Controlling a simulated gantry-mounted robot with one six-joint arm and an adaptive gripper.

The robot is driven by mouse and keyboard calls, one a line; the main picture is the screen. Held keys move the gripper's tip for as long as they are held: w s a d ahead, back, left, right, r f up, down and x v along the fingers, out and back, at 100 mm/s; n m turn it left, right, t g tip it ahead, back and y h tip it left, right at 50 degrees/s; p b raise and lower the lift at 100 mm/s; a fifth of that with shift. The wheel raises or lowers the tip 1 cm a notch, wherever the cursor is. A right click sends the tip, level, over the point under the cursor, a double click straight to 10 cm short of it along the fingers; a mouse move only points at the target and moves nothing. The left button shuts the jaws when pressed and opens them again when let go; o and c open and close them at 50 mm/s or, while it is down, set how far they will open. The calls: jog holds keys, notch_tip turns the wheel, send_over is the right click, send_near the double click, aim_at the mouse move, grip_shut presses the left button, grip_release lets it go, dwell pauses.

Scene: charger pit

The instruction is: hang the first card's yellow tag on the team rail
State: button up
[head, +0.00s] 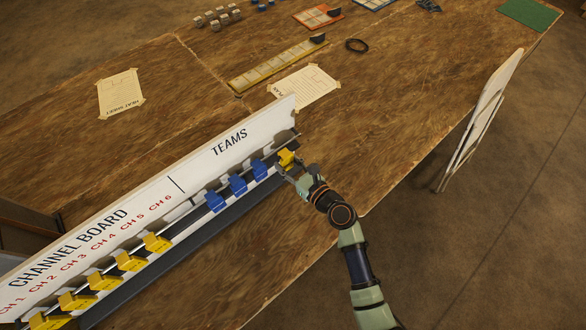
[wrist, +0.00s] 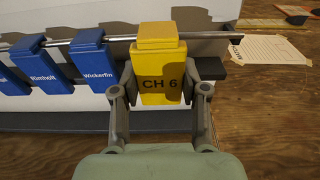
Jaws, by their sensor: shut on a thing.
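The yellow tag (wrist: 160,84), marked CH 6, is at the rail in the wrist view, and it also shows in the head view (head: 287,158). My gripper (wrist: 160,95) is shut on the tag, one finger on each side of it; the head view shows it too (head: 290,168). The tag's top overlaps the team rail (wrist: 215,37); I cannot tell whether its hook bears on the rail. The tag is upright and just right of the blue tag Wickerfin (wrist: 93,61). The first card, if it is in view, cannot be told apart from the papers.
The channel board (head: 118,208) stands on the wooden table, with several yellow tags (head: 103,281) on its left part and blue tags under TEAMS. A paper (head: 310,87) and a yellow strip (head: 280,65) lie behind it. A folded white chair (head: 485,115) stands at the right.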

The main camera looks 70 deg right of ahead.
jog(key=w+d, duration=0.1)
jog(key=w+d+f+b, duration=0.1)
jog(key=shift+w+f, duration=0.15)
jog(key=shift+w, duration=0.2)
jog(key=shift+a, duration=0.1)
jog(key=o, duration=1.2)
jog(key=shift+c, duration=0.2)
jog(key=v, duration=1.2)
